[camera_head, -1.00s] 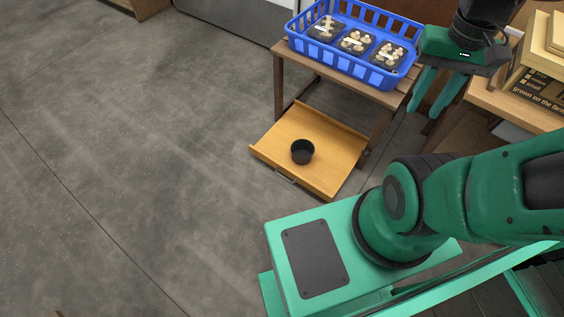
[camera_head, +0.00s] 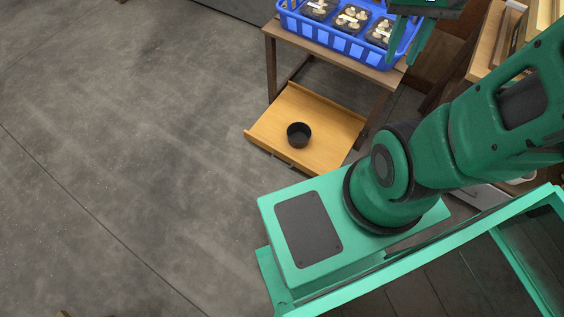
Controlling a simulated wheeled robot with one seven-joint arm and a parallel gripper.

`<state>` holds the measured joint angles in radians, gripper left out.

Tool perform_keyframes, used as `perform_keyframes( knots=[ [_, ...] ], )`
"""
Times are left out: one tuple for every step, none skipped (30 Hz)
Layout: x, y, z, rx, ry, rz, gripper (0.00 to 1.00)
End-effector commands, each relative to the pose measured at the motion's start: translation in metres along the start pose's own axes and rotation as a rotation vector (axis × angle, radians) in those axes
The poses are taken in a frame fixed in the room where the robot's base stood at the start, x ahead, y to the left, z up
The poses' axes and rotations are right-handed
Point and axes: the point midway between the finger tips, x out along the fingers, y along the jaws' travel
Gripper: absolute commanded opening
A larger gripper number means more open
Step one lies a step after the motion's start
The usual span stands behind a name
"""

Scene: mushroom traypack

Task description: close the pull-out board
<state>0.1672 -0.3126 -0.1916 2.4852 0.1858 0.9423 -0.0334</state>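The pull-out board (camera_head: 335,136) is a light wooden tray with raised side edges, pulled out low from under a small brown wooden table (camera_head: 345,69). A black round cup (camera_head: 299,135) stands upright on the board. My gripper (camera_head: 404,58) is at the top of the view, its two green fingers pointing down and spread apart with nothing visible between them. It overlaps the right end of the blue crate in the picture, well above and to the right of the board.
The blue crate (camera_head: 292,26) on the table holds several black packs of mushrooms (camera_head: 352,18). My base and arm fill the lower right, close to the board's front right corner. Shelving with boxes (camera_head: 497,45) stands at the right. The grey floor to the left is clear.

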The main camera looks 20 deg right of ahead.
Motion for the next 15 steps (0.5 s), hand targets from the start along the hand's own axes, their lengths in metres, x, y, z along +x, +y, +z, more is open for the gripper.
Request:
perform_keyframes(
  knots=[
    [0.007,-0.006,-0.017,-0.026,-0.005,0.016,0.28],
    [0.011,-0.010,-0.028,-0.041,-0.001,0.024,0.28],
    [0.016,-0.015,-0.041,-0.061,0.002,0.035,0.28],
    [0.020,-0.019,-0.051,-0.076,0.005,0.042,0.28],
    [0.025,-0.023,-0.061,-0.091,0.008,0.050,0.28],
    [0.032,-0.030,-0.073,-0.113,0.011,0.059,0.28],
    [0.037,-0.035,-0.083,-0.129,0.014,0.066,0.28],
    [0.043,-0.040,-0.092,-0.146,0.017,0.073,0.28],
    [0.051,-0.047,-0.104,-0.168,0.020,0.082,0.28],
    [0.058,-0.052,-0.113,-0.185,0.023,0.088,0.28],
    [0.065,-0.058,-0.122,-0.201,0.026,0.094,0.28],
    [0.074,-0.065,-0.132,-0.223,0.028,0.102,0.28],
    [0.082,-0.071,-0.141,-0.239,0.032,0.108,0.28],
    [0.090,-0.077,-0.148,-0.257,0.034,0.113,0.28],
    [0.101,-0.086,-0.159,-0.281,0.037,0.120,0.28]
  ],
)
